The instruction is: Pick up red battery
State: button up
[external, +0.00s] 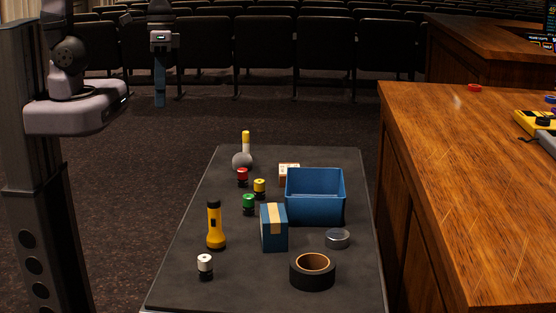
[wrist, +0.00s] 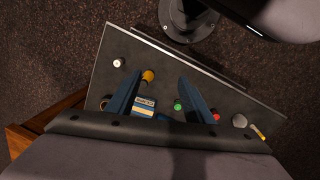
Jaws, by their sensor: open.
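The red battery (external: 242,177), a small cylinder with a red top and dark lower part, stands upright on the dark table (external: 190,275) toward its far left part. In the wrist view its red top (wrist: 216,117) shows just right of the right finger. My gripper (external: 159,104) hangs high, pointing down, left of the table in the external view and well apart from the battery. In the wrist view my gripper (wrist: 160,76) has its two blue fingers spread with nothing held between them.
Yellow (external: 260,188), green (external: 248,204) and white (external: 205,266) batteries stand nearby. A grey ball-shaped object (external: 242,160) is behind the red one. A flashlight (external: 215,228), blue box (external: 273,236), blue bin (external: 315,208) and black tape roll (external: 312,279) occupy the table. A wooden desk (external: 470,180) is at right.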

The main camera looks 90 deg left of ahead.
jog(key=w+a+f+n+t+h+b, duration=0.2)
jog(key=w+f+n+h+b, duration=0.3)
jog(key=n+b, duration=0.4)
notch_tip(320, 180, up, 6)
jog(key=n+t+y+b, duration=0.2)
jog(key=n+t+b, duration=1.45)
jog(key=n, duration=0.45)
send_over(244, 177)
jog(key=s+a, duration=0.3)
jog(key=s, duration=0.1)
jog(key=shift+g, duration=0.45)
jog(key=f, duration=3.4)
jog(key=shift+w+d+f+p, duration=0.15)
jog(key=shift+w+d+p, duration=0.05)
jog(key=shift+d+p, duration=0.1)
jog(key=shift+f+x, duration=0.1)
jog(key=shift+x, duration=1.75)
jog(key=shift+f+x, duration=0.15)
jog(key=shift+x, duration=1.7)
grip_shut()
